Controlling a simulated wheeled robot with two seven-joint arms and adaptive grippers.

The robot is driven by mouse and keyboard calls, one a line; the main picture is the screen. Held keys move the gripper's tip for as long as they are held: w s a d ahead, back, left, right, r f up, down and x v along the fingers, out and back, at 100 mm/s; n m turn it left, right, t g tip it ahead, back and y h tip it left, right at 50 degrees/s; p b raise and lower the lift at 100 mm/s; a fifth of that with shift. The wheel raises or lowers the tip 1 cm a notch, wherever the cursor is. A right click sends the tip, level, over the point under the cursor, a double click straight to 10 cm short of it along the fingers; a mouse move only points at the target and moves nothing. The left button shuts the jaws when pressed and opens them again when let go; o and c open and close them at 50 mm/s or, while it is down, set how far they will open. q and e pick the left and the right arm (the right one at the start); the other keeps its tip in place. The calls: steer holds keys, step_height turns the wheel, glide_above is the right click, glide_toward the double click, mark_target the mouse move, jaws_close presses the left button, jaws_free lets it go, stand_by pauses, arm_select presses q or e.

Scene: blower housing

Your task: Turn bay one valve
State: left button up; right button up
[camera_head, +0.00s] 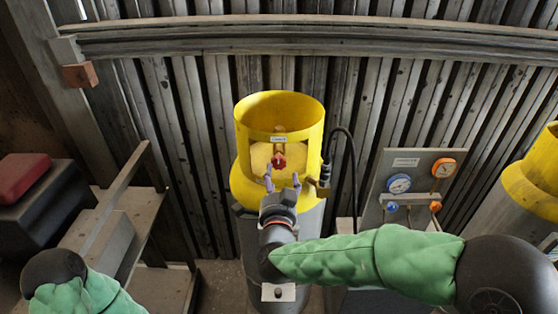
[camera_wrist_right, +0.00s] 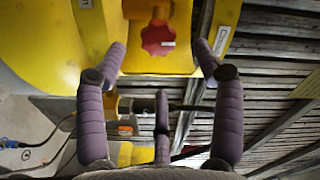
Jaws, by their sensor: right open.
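The bay one valve is a small red lobed knob (camera_head: 279,161) on a brass stem inside the opening of a yellow cylinder collar (camera_head: 250,108). In the right wrist view the red knob (camera_wrist_right: 158,38) is at top centre, with yellow metal around it. My right gripper (camera_head: 283,180) is open, just below and in front of the knob. In the wrist view its purple-grey fingers (camera_wrist_right: 159,58) are spread to either side, with the knob beyond the fingertips and no visible contact. Only part of my left arm shows, at lower left; its gripper is out of view.
A black hose (camera_head: 350,165) runs from a fitting at the collar's right. A gauge panel (camera_head: 412,172) stands to the right, then another yellow cylinder (camera_head: 535,180). A metal stand (camera_head: 140,215) and a red box (camera_head: 23,178) are at left. A corrugated wall is behind.

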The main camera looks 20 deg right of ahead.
mark_target(279, 164)
steer(key=x, duration=0.7)
steer(key=shift+w+d+f+p, duration=0.15)
steer(key=shift+w+p, duration=0.15)
steer(key=shift+p, duration=0.05)
steer(key=c, duration=1.2)
